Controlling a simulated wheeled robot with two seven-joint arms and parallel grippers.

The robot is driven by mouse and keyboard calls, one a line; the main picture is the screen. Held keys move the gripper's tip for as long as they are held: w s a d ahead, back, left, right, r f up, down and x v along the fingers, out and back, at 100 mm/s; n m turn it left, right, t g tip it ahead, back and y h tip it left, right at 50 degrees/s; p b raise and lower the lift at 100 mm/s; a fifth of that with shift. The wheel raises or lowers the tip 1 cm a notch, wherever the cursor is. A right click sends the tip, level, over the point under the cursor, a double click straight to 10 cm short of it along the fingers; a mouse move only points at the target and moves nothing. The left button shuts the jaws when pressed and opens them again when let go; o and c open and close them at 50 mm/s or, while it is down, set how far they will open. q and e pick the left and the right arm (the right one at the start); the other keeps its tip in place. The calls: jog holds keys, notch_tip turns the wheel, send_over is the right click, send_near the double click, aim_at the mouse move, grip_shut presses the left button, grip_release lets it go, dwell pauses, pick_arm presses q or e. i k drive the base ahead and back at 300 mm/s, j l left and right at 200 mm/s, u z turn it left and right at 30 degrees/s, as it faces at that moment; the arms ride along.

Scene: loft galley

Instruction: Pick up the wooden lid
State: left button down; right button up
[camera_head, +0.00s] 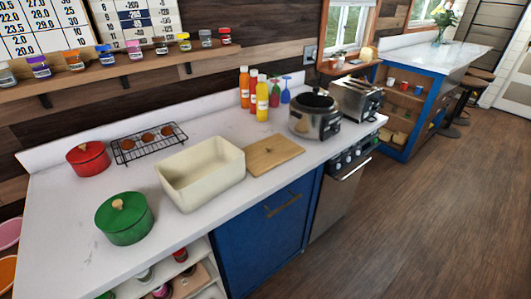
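The wooden lid (273,154) is a flat, light brown rectangular board with a darker mark near its middle. It lies on the white counter, right of a cream rectangular bin (203,189) with an open top. The lid is very close to the bin's right end; I cannot tell if they touch. Nothing lies on the lid. Neither of my grippers shows in the head view.
A green pot (124,221), a red pot (88,159) and a wire rack (150,144) stand left on the counter (65,250). Bottles (262,98), a slow cooker (315,116) and a toaster (355,99) stand behind and right of the lid. Floor (400,220) is clear.

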aim_at(263, 155)
jog(key=i+l+u, duration=0.1)
jog(key=l+u, duration=0.15)
jog(key=u, duration=0.15)
jog(key=i+l+u, duration=0.1)
jog(key=l+u, duration=0.15)
jog(key=u, duration=0.2)
jog(key=l+u, duration=0.25)
jog(key=u, duration=0.15)
